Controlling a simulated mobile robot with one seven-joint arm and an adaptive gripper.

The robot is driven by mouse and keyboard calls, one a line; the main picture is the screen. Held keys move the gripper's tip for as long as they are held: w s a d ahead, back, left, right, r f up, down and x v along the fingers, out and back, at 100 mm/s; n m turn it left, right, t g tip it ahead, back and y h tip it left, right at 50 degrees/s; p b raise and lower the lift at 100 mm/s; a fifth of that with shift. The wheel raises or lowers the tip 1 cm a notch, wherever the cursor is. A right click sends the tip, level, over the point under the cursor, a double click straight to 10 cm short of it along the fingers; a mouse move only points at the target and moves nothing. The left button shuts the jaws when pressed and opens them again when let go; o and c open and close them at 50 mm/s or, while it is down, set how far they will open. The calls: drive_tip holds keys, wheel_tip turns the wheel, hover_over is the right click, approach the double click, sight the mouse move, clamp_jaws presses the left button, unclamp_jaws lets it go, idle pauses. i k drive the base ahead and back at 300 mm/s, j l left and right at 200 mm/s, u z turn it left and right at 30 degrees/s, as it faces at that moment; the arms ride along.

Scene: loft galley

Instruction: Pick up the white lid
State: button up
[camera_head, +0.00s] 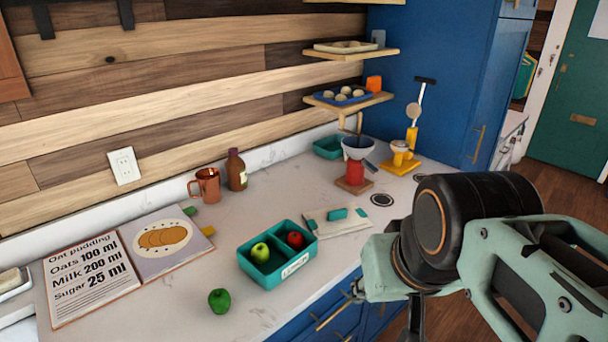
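A flat white lid (350,226) with teal parts on its top and edges lies on the counter, just right of a teal two-compartment box. The box (256,277) is open, with a green apple (260,252) in its left compartment and a red apple (295,240) in its right one. My arm, mint green and black, fills the lower right of the picture, in front of and to the right of the lid. My gripper's fingertips cannot be made out, so whether it is open or shut does not show. Nothing visibly touches the lid.
Behind the lid stand a red-based scale with a bowl (357,148) and a yellow stand (399,160). A copper mug (206,184), a brown bottle (236,170), a recipe board (90,279) and a loose green fruit (219,301) are left. Shelves (349,102) overhang the back.

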sight(326, 223)
drive_tip(key=u, duration=1.15)
drive_tip(key=i+l+u, duration=0.2)
drive_tip(key=l, duration=0.5)
drive_tip(key=i+l, duration=0.1)
drive_tip(key=l, duration=2.1)
drive_tip(key=k, duration=0.2)
drive_tip(key=i+l, duration=0.35)
drive_tip(key=l, duration=0.1)
